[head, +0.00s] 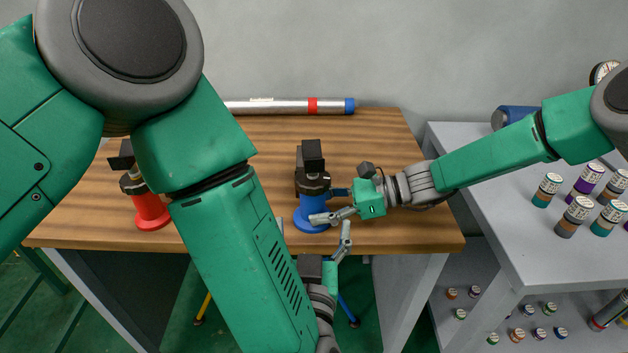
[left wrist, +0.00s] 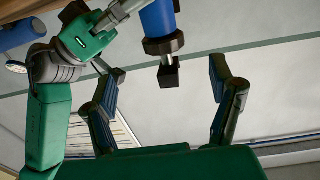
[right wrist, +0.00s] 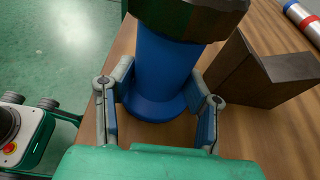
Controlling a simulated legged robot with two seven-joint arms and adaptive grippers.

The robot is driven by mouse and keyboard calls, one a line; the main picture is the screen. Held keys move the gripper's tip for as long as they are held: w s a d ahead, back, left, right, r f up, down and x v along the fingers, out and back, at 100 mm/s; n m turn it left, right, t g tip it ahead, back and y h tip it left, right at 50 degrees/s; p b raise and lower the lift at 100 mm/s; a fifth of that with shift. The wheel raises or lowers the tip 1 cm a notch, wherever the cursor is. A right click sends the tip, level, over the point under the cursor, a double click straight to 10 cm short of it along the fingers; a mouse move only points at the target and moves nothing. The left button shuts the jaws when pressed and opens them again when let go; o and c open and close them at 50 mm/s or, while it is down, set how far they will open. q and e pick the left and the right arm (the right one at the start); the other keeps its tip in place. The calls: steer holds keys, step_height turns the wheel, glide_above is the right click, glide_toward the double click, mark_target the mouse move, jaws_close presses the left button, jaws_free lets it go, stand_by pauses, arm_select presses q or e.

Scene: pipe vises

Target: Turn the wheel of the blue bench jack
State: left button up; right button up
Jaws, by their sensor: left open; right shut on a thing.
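The blue bench jack (head: 311,213) stands upright near the front edge of the wooden table, with a dark collar and dark block on top. My right gripper (head: 333,204) is shut on its blue body from the right. In the right wrist view the fingers (right wrist: 160,105) flank the blue column (right wrist: 160,75), below the dark collar (right wrist: 190,15). My left gripper (head: 315,228) is open and empty at the table's front edge, before the jack. The left wrist view shows the jack (left wrist: 158,18) upside down beyond the open fingers (left wrist: 165,85). I cannot make out a wheel clearly.
A red jack (head: 151,212) stands left on the table (head: 386,150), partly behind my left arm. A steel pipe (head: 285,106) with red and blue bands lies at the back. A grey bench (head: 470,160) with several small cans stands right.

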mark_target(314, 182)
arm_select(q)
steer(key=w, duration=1.2)
steer(key=shift+d, duration=0.1)
steer(key=c, duration=1.2)
